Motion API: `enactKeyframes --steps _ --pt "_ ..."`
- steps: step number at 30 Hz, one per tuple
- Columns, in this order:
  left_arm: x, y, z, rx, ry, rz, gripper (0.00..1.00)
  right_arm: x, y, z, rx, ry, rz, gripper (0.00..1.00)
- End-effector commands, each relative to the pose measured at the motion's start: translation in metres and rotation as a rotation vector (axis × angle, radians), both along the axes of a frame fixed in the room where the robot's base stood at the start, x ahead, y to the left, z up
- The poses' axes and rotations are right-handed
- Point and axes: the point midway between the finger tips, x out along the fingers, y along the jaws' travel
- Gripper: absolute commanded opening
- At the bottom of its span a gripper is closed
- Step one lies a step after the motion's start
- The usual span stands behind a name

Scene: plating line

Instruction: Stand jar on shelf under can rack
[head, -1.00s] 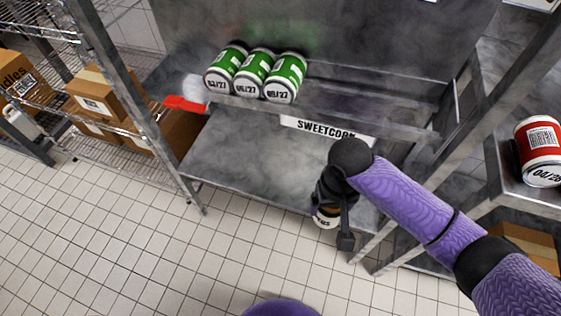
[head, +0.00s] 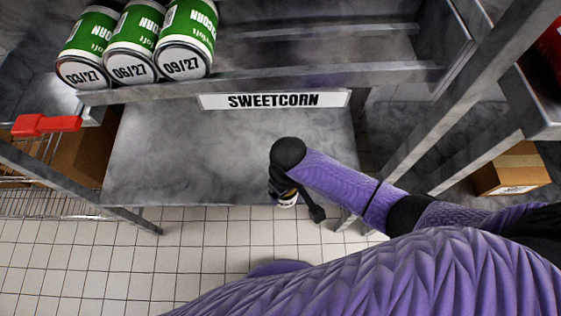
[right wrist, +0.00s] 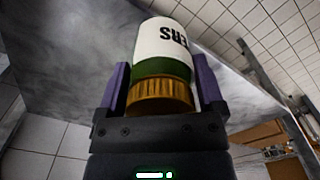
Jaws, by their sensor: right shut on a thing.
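My right gripper (head: 298,198) is shut on the jar (head: 288,201), which is mostly hidden by the gripper in the head view. In the right wrist view the jar (right wrist: 164,45) has a white label with dark letters, a green band and a ribbed gold lid. Its lid end is nearest the palm, between the two purple fingers (right wrist: 163,88). The bare grey metal shelf (head: 175,150) lies under the can rack (head: 310,75). The gripper and jar are at the shelf's front edge, right of its middle; contact cannot be told. My left gripper is out of view.
Several green-and-white cans, one of them here (head: 130,50), sit at the rack's left. A SWEETCORN sign (head: 275,99) hangs on the rack's front edge. A red tab (head: 45,124) juts out at left. A slanting metal post (head: 450,110) stands at right. The shelf top is clear.

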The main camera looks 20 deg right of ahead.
Motion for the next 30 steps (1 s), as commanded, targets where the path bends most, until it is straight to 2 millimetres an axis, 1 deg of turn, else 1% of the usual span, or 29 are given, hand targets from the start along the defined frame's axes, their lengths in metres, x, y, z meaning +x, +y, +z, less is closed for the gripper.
enactKeyframes --steps 1,4,6,11,15,16,17,18,22,26,27,28,29,30 --pt "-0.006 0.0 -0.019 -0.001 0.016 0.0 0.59 0.018 -0.005 -0.012 0.0 0.001 -0.002 0.05" --pt "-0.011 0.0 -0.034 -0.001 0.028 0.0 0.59 0.046 -0.013 -0.011 0.0 0.002 -0.002 0.05" --pt "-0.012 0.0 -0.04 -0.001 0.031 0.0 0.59 0.059 -0.017 -0.008 0.0 0.003 -0.001 0.05" --pt "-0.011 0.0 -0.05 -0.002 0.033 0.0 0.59 0.077 -0.022 -0.005 0.0 0.001 -0.001 0.05" --pt "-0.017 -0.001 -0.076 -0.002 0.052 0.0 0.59 0.075 -0.022 -0.04 -0.001 0.009 0.0 0.05" --pt "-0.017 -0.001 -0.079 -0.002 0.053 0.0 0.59 0.075 -0.023 -0.043 0.0 0.008 -0.001 0.05" --pt "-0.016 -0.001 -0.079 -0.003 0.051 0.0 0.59 0.076 -0.023 -0.042 0.0 0.005 -0.001 0.05" --pt "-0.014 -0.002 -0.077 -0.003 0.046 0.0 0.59 0.076 -0.023 -0.039 -0.001 0.002 -0.002 0.0" --pt "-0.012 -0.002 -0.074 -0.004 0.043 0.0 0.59 0.076 -0.022 -0.035 -0.001 0.0 -0.001 0.0" --pt "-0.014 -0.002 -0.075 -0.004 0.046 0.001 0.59 0.076 -0.022 -0.038 0.0 0.0 -0.001 0.0" --pt "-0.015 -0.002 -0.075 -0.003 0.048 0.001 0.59 0.076 -0.022 -0.039 0.0 0.0 -0.001 0.91" --pt "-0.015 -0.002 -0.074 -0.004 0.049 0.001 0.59 0.076 -0.022 -0.038 0.0 0.0 -0.001 0.97" --pt "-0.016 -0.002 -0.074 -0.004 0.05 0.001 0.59 0.076 -0.022 -0.038 0.0 0.0 -0.001 1.0" --pt "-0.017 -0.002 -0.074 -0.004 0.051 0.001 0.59 0.076 -0.022 -0.038 0.0 0.0 -0.001 1.0"
